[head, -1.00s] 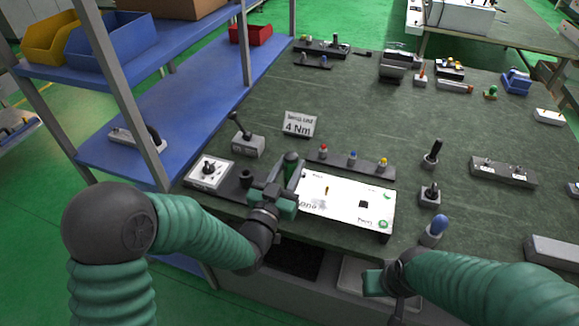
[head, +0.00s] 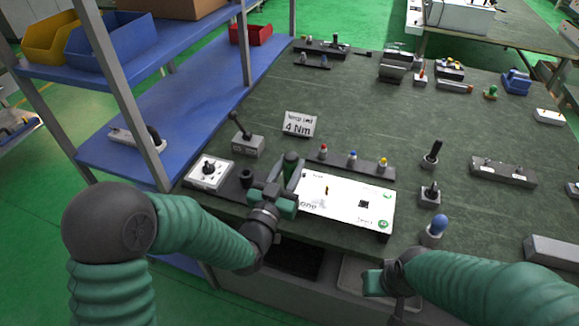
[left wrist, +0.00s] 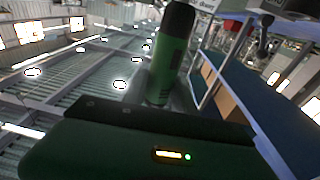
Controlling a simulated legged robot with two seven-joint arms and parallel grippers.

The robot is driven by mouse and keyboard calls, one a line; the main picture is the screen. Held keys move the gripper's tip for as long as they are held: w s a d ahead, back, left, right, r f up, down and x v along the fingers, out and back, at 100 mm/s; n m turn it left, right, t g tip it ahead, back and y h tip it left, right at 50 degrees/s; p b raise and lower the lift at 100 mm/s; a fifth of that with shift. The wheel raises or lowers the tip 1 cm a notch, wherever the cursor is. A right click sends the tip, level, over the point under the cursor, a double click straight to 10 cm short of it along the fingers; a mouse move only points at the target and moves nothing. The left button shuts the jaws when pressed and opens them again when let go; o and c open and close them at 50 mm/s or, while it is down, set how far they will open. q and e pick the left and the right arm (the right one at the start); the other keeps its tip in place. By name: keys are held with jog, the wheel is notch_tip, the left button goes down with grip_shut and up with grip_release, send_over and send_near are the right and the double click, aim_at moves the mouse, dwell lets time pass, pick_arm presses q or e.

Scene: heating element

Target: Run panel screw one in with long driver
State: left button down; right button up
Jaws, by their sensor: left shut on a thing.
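The white panel (head: 340,205) lies on the near edge of the bench and carries printed labels and small parts. My left gripper (head: 287,182) is at the panel's left end, shut on the green-handled driver (head: 290,160), which stands roughly upright. In the left wrist view the driver's green handle with a dark top (left wrist: 172,55) rises above the gripper body. The driver's tip and the panel screw under it are hidden by the gripper. My right gripper (head: 385,282) is low in front of the bench, clear of the panel; its fingers are too unclear to read.
A sign reading 4 Nm (head: 299,124), a lever box (head: 247,144) and a white dial box (head: 208,173) stand to the left. Blue shelving (head: 160,125) borders the left side.

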aim_at(291, 156)
pick_arm(q)
jog(key=shift+f, duration=0.2)
jog(key=shift+d+r+p, duration=0.1)
jog(key=shift+r+p, duration=1.7)
jog(key=shift+r, duration=0.9)
jog(key=shift+w+f, duration=0.1)
jog(key=shift+w+d+f+m+h+b, duration=0.15)
jog(key=shift+f+h+b, duration=0.1)
jog(key=shift+f+b, duration=0.6)
jog(key=shift+s+d+f+m+h+b, duration=0.15)
jog(key=shift+f+h+b, duration=0.1)
jog(key=shift+f+b, duration=0.55)
jog(key=shift+w+r, duration=0.1)
jog(key=shift+r, duration=0.05)
jog(key=shift+b, duration=0.35)
